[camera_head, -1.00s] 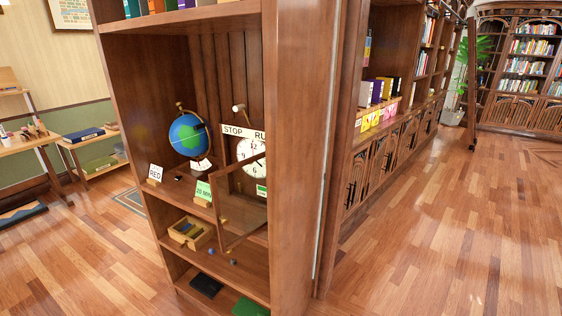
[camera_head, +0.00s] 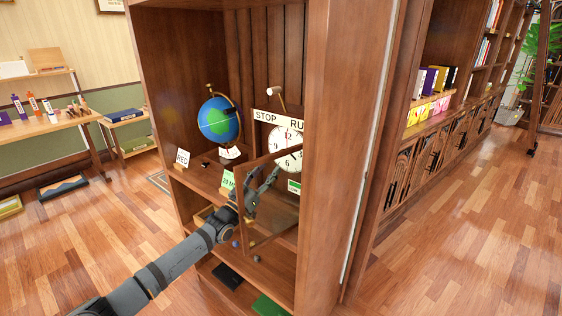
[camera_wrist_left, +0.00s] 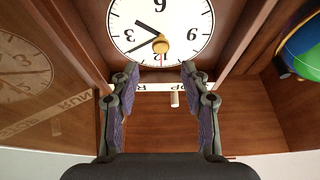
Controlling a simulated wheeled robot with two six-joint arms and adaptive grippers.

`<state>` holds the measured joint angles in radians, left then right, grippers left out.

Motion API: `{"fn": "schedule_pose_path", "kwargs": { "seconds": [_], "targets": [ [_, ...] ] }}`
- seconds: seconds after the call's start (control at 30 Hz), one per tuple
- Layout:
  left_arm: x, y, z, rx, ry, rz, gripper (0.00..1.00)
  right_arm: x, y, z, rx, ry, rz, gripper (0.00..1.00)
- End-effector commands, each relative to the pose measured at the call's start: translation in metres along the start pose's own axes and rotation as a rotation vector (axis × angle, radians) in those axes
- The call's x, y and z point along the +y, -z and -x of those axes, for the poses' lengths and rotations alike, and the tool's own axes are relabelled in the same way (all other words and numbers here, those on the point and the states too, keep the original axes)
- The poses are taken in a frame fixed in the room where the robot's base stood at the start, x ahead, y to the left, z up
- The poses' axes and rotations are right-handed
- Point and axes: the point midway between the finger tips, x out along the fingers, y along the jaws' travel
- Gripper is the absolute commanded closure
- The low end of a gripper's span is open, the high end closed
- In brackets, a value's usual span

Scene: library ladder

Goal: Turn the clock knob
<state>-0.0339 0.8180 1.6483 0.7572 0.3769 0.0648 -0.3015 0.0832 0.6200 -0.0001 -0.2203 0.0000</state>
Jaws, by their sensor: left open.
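The white clock face (camera_head: 289,158) stands inside the wooden case, its right side cut off by the case's side panel. In the left wrist view the clock (camera_wrist_left: 190,22) appears upside down at the top, with a round gold knob (camera_wrist_left: 160,45) at its centre beside the black hands. My left gripper (camera_head: 264,190) reaches into the case next to the glass door, in front of the clock's lower part. In the left wrist view the gripper (camera_wrist_left: 158,76) is open and empty, fingers either side of the STOP/RUN sign (camera_wrist_left: 150,87), apart from the knob. My right gripper is not in view.
The framed glass door (camera_head: 277,226) stands swung out beside my arm. A globe (camera_head: 218,120), a RED card (camera_head: 182,158) and a green card (camera_head: 228,181) stand left of the clock. A pale peg (camera_head: 277,94) sticks out above the STOP/RUN sign. Floor on the right is clear.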

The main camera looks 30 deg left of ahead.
Motion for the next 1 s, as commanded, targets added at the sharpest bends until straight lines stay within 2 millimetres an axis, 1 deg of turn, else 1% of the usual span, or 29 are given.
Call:
{"fn": "schedule_pose_path", "kwargs": {
  "seconds": [0.03, 0.2, 0.23, 0.4, 0.6, 0.87, 0.9, 1.0],
  "targets": [
    [-0.001, -0.005, -0.010, 0.007, 0.003, 0.001, 0.54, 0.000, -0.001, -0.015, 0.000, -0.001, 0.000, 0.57],
    [-0.001, -0.004, -0.044, 0.006, 0.005, 0.000, 0.54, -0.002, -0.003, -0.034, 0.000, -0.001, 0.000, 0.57],
    [-0.001, -0.001, -0.047, 0.002, 0.005, 0.000, 0.54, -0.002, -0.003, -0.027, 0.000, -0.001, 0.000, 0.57],
    [-0.001, 0.000, -0.060, 0.002, 0.003, 0.000, 0.54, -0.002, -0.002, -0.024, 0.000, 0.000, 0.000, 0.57],
    [-0.001, -0.001, -0.067, -0.001, 0.003, 0.001, 0.54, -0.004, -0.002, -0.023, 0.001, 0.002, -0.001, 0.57],
    [-0.001, -0.002, -0.068, -0.003, 0.003, 0.000, 0.54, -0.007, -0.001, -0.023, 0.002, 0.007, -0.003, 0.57],
    [-0.001, -0.002, -0.068, -0.003, 0.003, 0.000, 0.55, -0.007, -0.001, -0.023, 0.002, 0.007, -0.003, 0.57],
    [-0.001, -0.002, -0.067, -0.003, 0.002, 0.000, 0.69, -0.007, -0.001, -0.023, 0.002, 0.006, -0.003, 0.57]
  ]
}}
